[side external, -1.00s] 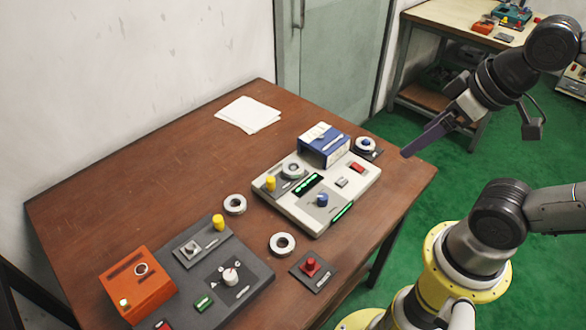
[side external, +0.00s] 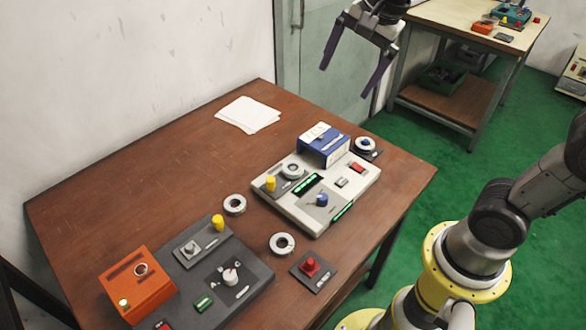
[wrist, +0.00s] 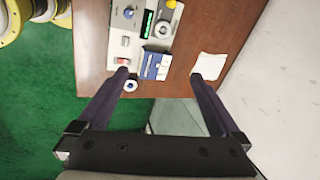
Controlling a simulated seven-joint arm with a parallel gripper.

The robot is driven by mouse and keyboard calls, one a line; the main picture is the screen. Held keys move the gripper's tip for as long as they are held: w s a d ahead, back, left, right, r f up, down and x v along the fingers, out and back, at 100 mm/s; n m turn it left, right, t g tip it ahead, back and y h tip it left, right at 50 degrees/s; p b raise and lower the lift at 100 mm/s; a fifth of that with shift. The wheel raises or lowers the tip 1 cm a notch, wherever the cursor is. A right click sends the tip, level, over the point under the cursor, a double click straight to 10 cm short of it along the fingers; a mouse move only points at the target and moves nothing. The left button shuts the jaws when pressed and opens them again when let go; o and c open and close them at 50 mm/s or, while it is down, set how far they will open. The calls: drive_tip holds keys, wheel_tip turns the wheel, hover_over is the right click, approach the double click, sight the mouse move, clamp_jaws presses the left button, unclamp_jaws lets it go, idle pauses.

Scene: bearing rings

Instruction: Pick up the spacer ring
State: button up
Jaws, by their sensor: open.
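Several pale rings are in view, and I cannot tell by looks which is the spacer ring. One ring (side external: 235,211) lies flat on the brown table, and another (side external: 282,252) lies nearer the front edge. A third ring (side external: 291,178) sits on the white console. My gripper (side external: 346,82) is open and empty, high above the far right end of the table. Its fingers (wrist: 164,75) are spread wide in the wrist view.
The white console (side external: 327,218) carries knobs and a blue-and-white box (side external: 326,157). A dark grey panel (side external: 259,276) and an orange box (side external: 146,292) stand front left. A red-button plate (side external: 322,282) lies at the front edge. White paper (side external: 247,114) lies on clear table at the back.

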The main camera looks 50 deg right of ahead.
drive_tip(key=w+f+m+g, duration=0.1)
drive_tip(key=w+f+m, duration=0.25)
drive_tip(key=w, duration=0.35)
drive_tip(key=g, duration=0.3)
hover_over(293, 167)
wheel_tip(293, 167, down, 19)
drive_tip(key=shift+w+f, duration=0.1)
drive_tip(key=shift+w, duration=0.05)
drive_tip(key=shift+s+f, duration=0.2)
drive_tip(key=shift+f, duration=2.95)
clamp_jaws()
drive_tip(key=shift+r, duration=0.15)
